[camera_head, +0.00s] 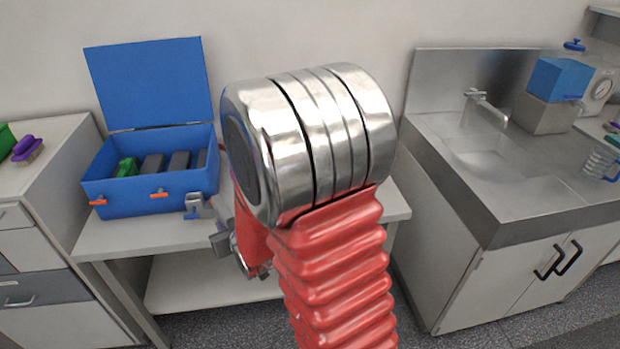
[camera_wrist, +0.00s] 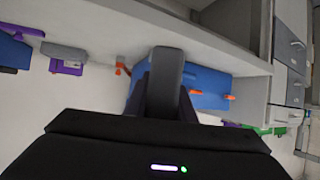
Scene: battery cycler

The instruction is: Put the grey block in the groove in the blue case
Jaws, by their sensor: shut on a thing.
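The blue case (camera_head: 150,203) stands open on the table, its lid (camera_head: 152,84) raised at the back. Inside it are a green piece (camera_head: 125,167) and several dark grey blocks; I cannot clearly make out the groove. My gripper (camera_head: 212,222) is at the case's front right corner, partly hidden by my arm. In the wrist view, it is shut on a grey block (camera_wrist: 166,72), which juts out past the dark fingers. The blue case (camera_wrist: 208,80) shows behind the block there. I cannot tell whether the block touches the case.
The table (camera_head: 110,238) has bare room in front of the case. A cabinet (camera_head: 45,180) with a purple brush (camera_head: 27,148) stands at the left. A steel sink counter (camera_head: 430,140) with a tap stands at the right. Orange latches stick out from the case's front.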

